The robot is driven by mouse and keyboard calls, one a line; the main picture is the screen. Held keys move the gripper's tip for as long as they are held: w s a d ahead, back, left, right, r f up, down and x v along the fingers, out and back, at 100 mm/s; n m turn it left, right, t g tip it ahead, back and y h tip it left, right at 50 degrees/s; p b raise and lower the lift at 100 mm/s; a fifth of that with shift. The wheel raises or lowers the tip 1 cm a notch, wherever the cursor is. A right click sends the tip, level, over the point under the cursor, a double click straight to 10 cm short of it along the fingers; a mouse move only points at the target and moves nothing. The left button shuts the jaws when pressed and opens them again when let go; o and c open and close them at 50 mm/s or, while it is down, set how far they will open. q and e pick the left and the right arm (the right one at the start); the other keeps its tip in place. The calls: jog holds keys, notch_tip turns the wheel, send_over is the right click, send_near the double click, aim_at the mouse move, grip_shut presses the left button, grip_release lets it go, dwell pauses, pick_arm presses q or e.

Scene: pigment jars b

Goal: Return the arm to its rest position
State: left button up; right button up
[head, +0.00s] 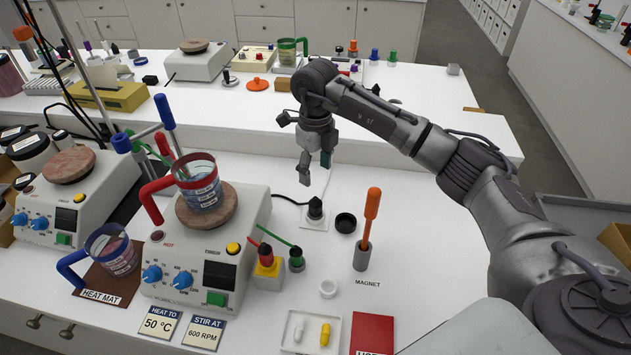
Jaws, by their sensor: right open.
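My right gripper (315,167) hangs at the end of my right arm, which comes in from the right side of the head view. It points down over the white bench, above and behind a black plug on a pale plate (314,211). Its fingers are apart and nothing shows between them. My left gripper is not in this view.
A hot plate (247,225) bears a red-handled beaker (199,182); a blue-handled beaker (112,252) stands on the heat mat (97,279). An orange-handled rod stands in a grey holder (361,257). A tray (288,340) holds white and yellow capsules.

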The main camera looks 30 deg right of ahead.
jog(key=shift+r, duration=0.35)
